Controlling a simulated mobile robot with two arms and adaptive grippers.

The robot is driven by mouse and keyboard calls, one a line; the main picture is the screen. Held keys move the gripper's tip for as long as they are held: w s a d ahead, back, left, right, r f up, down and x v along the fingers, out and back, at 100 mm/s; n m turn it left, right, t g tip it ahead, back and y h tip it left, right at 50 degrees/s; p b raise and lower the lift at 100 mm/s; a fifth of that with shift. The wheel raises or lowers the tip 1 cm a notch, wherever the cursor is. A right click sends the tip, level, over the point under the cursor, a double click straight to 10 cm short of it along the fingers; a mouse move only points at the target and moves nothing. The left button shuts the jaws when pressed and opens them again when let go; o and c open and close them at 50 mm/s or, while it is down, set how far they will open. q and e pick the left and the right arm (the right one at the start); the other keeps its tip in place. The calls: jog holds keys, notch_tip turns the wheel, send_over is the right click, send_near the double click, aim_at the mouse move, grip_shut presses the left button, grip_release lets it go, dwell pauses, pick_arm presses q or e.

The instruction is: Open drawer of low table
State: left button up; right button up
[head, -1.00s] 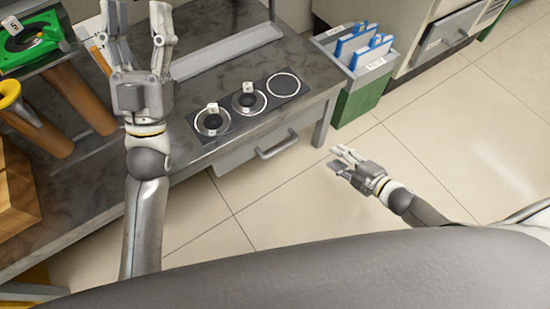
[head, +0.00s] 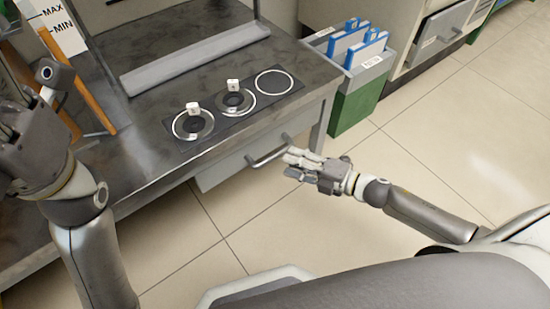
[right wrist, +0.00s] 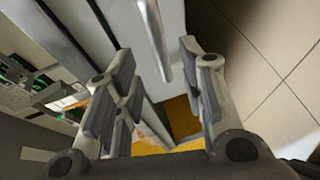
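The low table (head: 103,97) has a dark grey top and a light grey drawer (head: 222,170) under its front edge. The drawer looks shut or nearly so. Its bar handle (head: 268,154) is at the front, and in the right wrist view the handle (right wrist: 154,42) shows as a pale bar between my finger pairs. My right gripper (head: 292,164) is open, close to the handle's right end; I cannot see it touching. My left gripper (head: 30,88) is open and empty above the table's left part, partly cut off by the picture edge.
A grey-green bin (head: 356,102) with blue items stands right of the table. A cabinet (head: 420,45) is behind. The tiled floor (head: 440,160) in front is clear.

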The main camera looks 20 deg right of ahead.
aim_at(278, 157)
jog(key=shift+b+x, duration=0.95)
jog(key=shift+x, duration=2.25)
jog(key=shift+f, duration=0.1)
grip_shut()
